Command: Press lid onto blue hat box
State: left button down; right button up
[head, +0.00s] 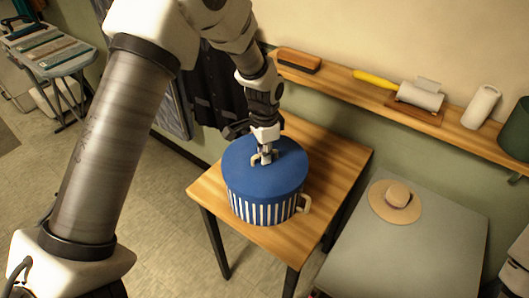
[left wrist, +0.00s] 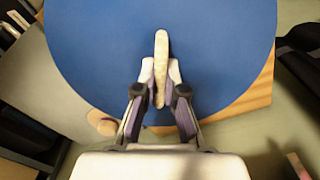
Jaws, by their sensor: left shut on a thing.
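The blue hat box (head: 262,206) has blue and white striped sides and a pale handle at its right side. It stands upright on the wooden table. The round blue lid (head: 280,158) lies over the top of the box and looks about level. I cannot tell whether it is fully seated. My left gripper (head: 265,156) points down at the lid's middle. In the left wrist view its fingers (left wrist: 161,82) are shut on the lid's pale handle (left wrist: 161,45), and the lid fills most of the picture. My right gripper is not in view.
The wooden table (head: 335,165) has bare room around the box. A grey table (head: 405,255) at the right bears a straw hat (head: 396,203). A wall shelf (head: 345,85) behind holds a brush (head: 299,61) and a lint roller (head: 421,96). Dark clothes hang behind my arm.

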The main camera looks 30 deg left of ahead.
pick_arm(q)
jog(key=shift+w+f, duration=0.15)
jog(key=shift+w, duration=0.05)
jog(key=shift+s, duration=0.1)
jog(key=shift+s, duration=0.15)
jog(key=shift+f+p, duration=0.4)
jog(key=shift+p, duration=0.1)
dwell(1.0)
dwell(0.6)
jog(key=c, duration=0.7)
grip_release()
